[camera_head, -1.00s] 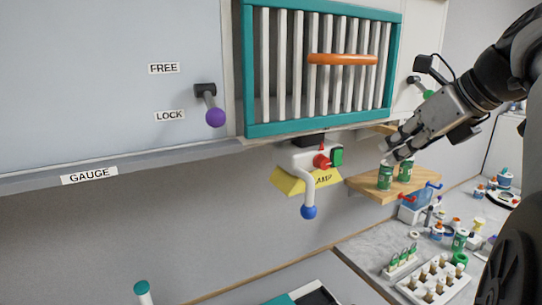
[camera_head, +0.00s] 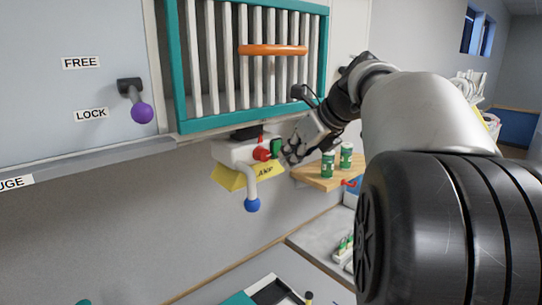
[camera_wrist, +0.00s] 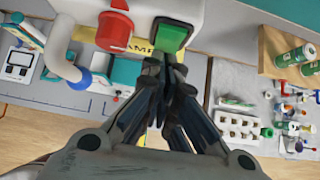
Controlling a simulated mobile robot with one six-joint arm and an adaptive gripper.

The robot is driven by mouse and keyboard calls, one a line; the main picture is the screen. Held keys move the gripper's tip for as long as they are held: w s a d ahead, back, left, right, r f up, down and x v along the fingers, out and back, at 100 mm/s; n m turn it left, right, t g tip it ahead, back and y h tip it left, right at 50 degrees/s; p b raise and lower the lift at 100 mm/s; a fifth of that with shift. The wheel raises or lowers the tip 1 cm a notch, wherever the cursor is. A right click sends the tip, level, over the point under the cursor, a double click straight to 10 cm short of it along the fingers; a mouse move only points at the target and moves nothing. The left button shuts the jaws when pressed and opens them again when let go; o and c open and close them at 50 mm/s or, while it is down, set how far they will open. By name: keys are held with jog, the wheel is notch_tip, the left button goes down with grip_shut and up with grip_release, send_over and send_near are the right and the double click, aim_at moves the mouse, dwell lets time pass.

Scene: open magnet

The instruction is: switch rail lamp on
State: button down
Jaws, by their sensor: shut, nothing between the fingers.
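The rail lamp is a white box (camera_head: 232,152) under the barred panel, with a yellow sign (camera_head: 228,180) whose lettering is partly covered. Its right side carries a red knob (camera_head: 262,155) and a green button (camera_head: 276,147). A white bent lever ends in a blue ball (camera_head: 252,205). The wrist view also shows the green button (camera_wrist: 174,33), the red knob (camera_wrist: 113,30) and the blue ball (camera_wrist: 78,81). My gripper (camera_head: 289,156) is shut and empty, just right of the green button. In the wrist view its fingertips (camera_wrist: 163,62) are at the button's lower edge; contact cannot be told.
A wooden shelf (camera_head: 313,176) with green cans (camera_head: 328,164) stands close to the right of my gripper. A teal-framed barred panel (camera_head: 250,122) with an orange handle (camera_head: 273,50) is above. A purple-ended lever (camera_head: 142,113) is at left.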

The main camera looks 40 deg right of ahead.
jog(key=shift+w+f+p, duration=0.2)
jog(key=shift+w+p, duration=0.1)
jog(key=shift+p, duration=0.25)
jog(key=shift+r+p, duration=0.9)
jog(key=shift+p, duration=0.2)
jog(key=shift+s, duration=0.1)
